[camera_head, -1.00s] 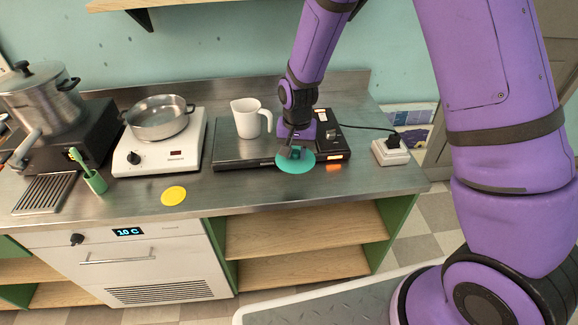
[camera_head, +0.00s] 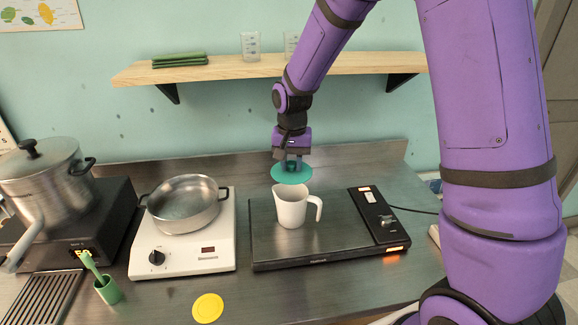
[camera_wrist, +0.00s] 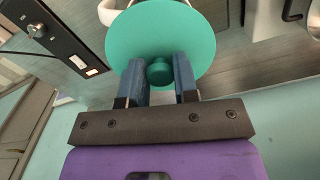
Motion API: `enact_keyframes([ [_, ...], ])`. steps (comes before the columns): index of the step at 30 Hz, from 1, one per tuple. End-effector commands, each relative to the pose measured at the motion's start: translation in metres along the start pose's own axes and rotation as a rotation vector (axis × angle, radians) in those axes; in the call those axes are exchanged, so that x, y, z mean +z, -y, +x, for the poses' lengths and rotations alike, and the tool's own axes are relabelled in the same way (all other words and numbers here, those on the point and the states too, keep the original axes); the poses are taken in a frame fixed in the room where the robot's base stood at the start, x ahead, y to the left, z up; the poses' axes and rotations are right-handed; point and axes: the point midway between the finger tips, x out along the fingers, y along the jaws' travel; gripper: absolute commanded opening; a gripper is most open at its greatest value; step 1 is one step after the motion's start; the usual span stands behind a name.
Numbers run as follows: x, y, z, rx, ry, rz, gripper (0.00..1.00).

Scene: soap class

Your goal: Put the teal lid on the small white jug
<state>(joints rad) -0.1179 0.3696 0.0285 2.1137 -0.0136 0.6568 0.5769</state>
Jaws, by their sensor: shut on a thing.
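The teal lid (camera_head: 292,174) is a flat round disc with a small knob. My gripper (camera_head: 291,163) is shut on the knob and holds the lid roughly level in the air. In the wrist view the lid (camera_wrist: 160,42) spreads beyond the two blue fingers (camera_wrist: 160,75). The small white jug (camera_head: 291,208) stands upright on the dark hotplate, its handle to the right. The lid is just above the jug's opening in the head view, with a small gap. In the wrist view the lid hides most of the jug; a white part (camera_wrist: 106,12) shows past its edge.
The dark hotplate (camera_head: 340,240) has a lit orange display. A white hotplate (camera_head: 215,258) with a steel pan (camera_head: 184,204) stands to its left. A wooden shelf (camera_head: 230,68) hangs above.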

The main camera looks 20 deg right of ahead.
Motion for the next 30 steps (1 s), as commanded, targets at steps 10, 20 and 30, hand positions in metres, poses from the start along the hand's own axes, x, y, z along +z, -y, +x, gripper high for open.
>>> enact_keyframes([
  [10, 0.001, 0.000, 0.021, 0.001, 0.002, -0.001, 0.05],
  [20, 0.000, 0.000, 0.041, 0.001, 0.002, -0.001, 0.05],
  [30, 0.000, 0.000, 0.058, 0.000, 0.001, -0.001, 0.05],
])
